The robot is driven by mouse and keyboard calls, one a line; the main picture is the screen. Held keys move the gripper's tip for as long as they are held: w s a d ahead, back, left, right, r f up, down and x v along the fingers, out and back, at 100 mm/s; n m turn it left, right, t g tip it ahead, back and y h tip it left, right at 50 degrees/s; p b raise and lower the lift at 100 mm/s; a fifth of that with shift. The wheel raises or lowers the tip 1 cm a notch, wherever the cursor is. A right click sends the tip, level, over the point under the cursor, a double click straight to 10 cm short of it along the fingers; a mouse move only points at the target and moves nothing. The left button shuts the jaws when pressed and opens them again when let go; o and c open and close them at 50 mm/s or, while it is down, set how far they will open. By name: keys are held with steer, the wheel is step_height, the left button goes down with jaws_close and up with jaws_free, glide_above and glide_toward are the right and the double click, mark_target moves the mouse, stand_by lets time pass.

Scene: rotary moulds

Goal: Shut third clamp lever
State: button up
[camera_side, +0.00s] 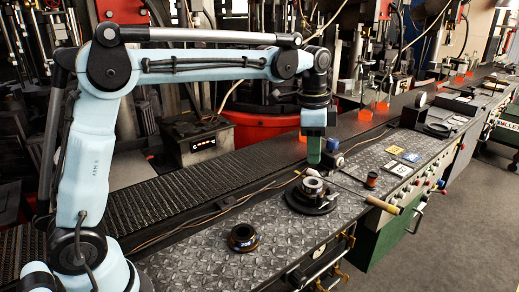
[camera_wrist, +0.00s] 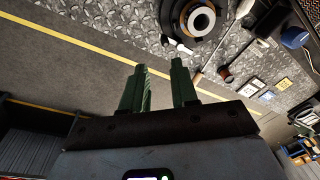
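A round dark mould with a pale metal ring (camera_side: 313,187) sits on the bench's tread plate, below my gripper in the side view. In the wrist view the mould (camera_wrist: 201,20) is at the top, cut off by the edge. A short pale-tipped lever (camera_wrist: 180,46) sticks out from its rim there; I cannot tell which clamp lever it is or whether it is shut. My gripper (camera_side: 314,161) points down with green fingers, above and close behind the mould. In the wrist view my gripper (camera_wrist: 159,66) has its fingers apart with nothing between them.
A long rod with a tan handle (camera_side: 384,206) lies beside the mould. A dark ring (camera_side: 242,238) lies nearer on the bench. A conveyor (camera_side: 190,185) runs behind.

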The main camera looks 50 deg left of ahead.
mark_target(321, 196)
steer(key=w+f+m, duration=0.1)
steer(key=f, duration=0.4)
steer(key=w+f+g, duration=0.1)
steer(key=f, duration=0.4)
steer(key=w+d+f+m, duration=0.1)
steer(key=f, duration=0.4)
steer(key=shift+w+m, duration=0.25)
steer(key=shift+m, duration=0.05)
steer(key=shift+r, duration=0.1)
steer(key=shift+c, duration=0.3)
steer(key=shift+g, duration=0.3)
jaws_close()
